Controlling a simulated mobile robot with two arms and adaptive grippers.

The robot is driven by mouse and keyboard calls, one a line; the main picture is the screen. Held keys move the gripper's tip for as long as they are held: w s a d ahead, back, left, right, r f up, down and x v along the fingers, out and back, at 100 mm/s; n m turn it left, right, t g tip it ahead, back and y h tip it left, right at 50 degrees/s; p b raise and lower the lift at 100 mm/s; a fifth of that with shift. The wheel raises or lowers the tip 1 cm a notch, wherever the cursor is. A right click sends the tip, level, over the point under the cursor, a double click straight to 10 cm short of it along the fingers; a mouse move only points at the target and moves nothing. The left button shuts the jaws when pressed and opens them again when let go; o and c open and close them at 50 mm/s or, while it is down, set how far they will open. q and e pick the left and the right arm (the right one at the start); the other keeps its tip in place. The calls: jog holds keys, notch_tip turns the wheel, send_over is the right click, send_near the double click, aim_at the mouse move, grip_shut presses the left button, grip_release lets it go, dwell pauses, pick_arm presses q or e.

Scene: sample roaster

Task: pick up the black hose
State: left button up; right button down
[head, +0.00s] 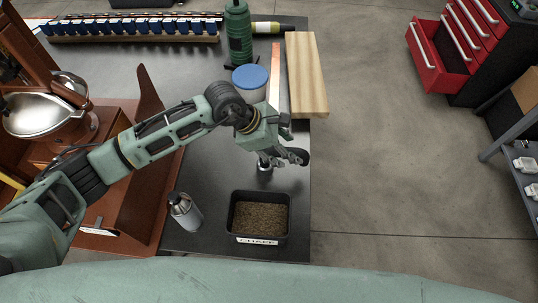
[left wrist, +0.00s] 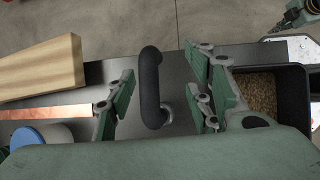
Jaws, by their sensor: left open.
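The black hose (left wrist: 150,85) is a short, thick, bent tube with a pale metal fitting at its lower end. It stands at the bench's edge. In the left wrist view it shows between the fingers of my left gripper (left wrist: 162,88), with clear gaps on both sides. The gripper is open and holds nothing. In the head view my left gripper (head: 283,157) is over the right edge of the bench, largely covering the hose. A green and dark part at the top right of the left wrist view may be my right gripper; its fingers are unclear.
The dark bench (head: 222,190) holds a black bin (head: 284,238) of brown chaff, a steel flask (head: 185,212), a blue-lidded container (head: 250,76), a wooden block (head: 306,75) and a copper strip. The roaster stands left. Open floor lies right.

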aim_at(271, 154)
pick_arm(q)
jog(key=a, duration=0.1)
jog(key=w+a+f+y, duration=0.1)
jog(key=w+a+y, duration=0.1)
jog(key=shift+a+f+m, duration=0.3)
jog(key=shift+a+f, duration=0.1)
jog(key=b+x, duration=0.4)
jog(key=x, duration=0.2)
jog(key=shift+w+f, duration=0.2)
jog(key=shift+w, duration=0.05)
jog(key=shift+w+d+f+b, duration=0.1)
jog(key=shift+d+f+b, duration=0.15)
jog(key=shift+b, duration=0.1)
grip_shut()
